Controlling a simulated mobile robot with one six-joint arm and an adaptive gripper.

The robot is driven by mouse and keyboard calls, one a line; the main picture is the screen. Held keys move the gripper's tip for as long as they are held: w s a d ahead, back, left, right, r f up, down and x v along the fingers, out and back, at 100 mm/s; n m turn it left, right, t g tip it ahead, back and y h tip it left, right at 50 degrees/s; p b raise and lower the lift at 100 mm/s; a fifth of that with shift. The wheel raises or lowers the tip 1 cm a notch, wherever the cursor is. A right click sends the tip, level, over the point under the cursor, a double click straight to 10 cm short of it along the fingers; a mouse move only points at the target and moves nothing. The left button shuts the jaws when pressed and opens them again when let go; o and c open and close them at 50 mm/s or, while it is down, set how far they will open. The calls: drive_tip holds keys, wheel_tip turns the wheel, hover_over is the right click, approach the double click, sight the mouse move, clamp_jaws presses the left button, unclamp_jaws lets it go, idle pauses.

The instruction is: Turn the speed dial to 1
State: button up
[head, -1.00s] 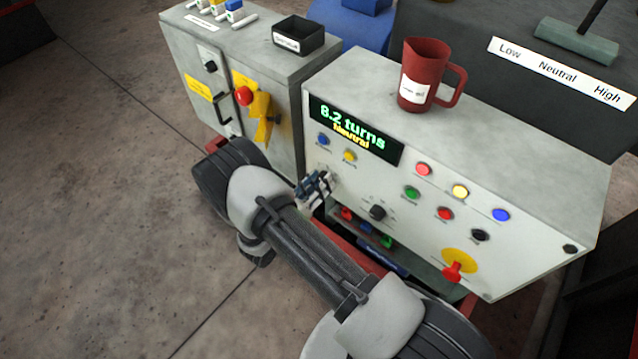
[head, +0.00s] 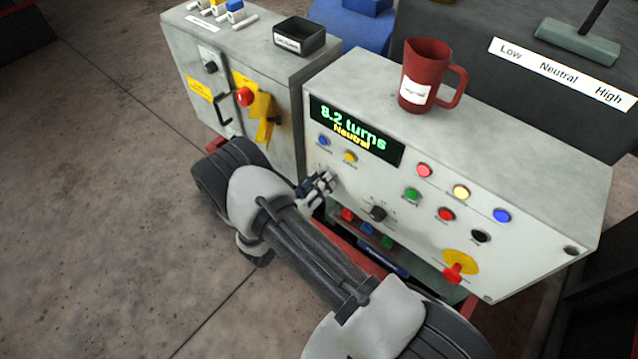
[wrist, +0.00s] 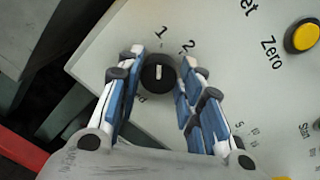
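The speed dial (wrist: 158,73) is a round black knob with a short pale mark, seen in the wrist view. The mark runs roughly up the picture, and which end points cannot be told. The printed 1 and 2 lie above and to the upper right of the knob. My gripper (wrist: 161,62) has its blue-padded fingers on either side of the knob, with narrow gaps showing; it looks open. In the head view my gripper (head: 325,180) is at the panel's left part and hides this dial.
A yellow button (head: 350,157) is just above my gripper; another black knob (head: 378,213) is to its lower right. Coloured buttons and a red switch (head: 453,272) are further right. A red jug (head: 430,75) stands on top. The display (head: 354,130) reads 8.2 turns, Neutral.

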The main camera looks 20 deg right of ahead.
drive_tip(key=o, duration=0.4)
drive_tip(key=shift+a, duration=0.1)
drive_tip(key=v, duration=1.2)
drive_tip(key=s+d+r+m+g+y, duration=0.1)
drive_tip(key=s+d+r+m+g, duration=0.1)
drive_tip(key=d+r+m+g, duration=0.4)
drive_tip(key=s+d+r+m+g+y, duration=0.1)
drive_tip(key=s+r+m, duration=0.1)
drive_tip(key=r+m, duration=0.4)
drive_tip(key=s+d+r+m+g+y, duration=0.15)
drive_tip(key=d+r+m+g, duration=0.25)
drive_tip(key=r, duration=0.4)
drive_tip(key=s+a+r+m+t+y, duration=0.1)
drive_tip(key=s+r+m+t+y, duration=0.4)
drive_tip(key=s+r+m+y, duration=0.5)
drive_tip(key=s+r+m, duration=0.3)
drive_tip(key=s+m, duration=0.2)
drive_tip(key=m, duration=0.1)
drive_tip(key=shift+a+m, duration=0.25)
drive_tip(key=shift+m, duration=0.05)
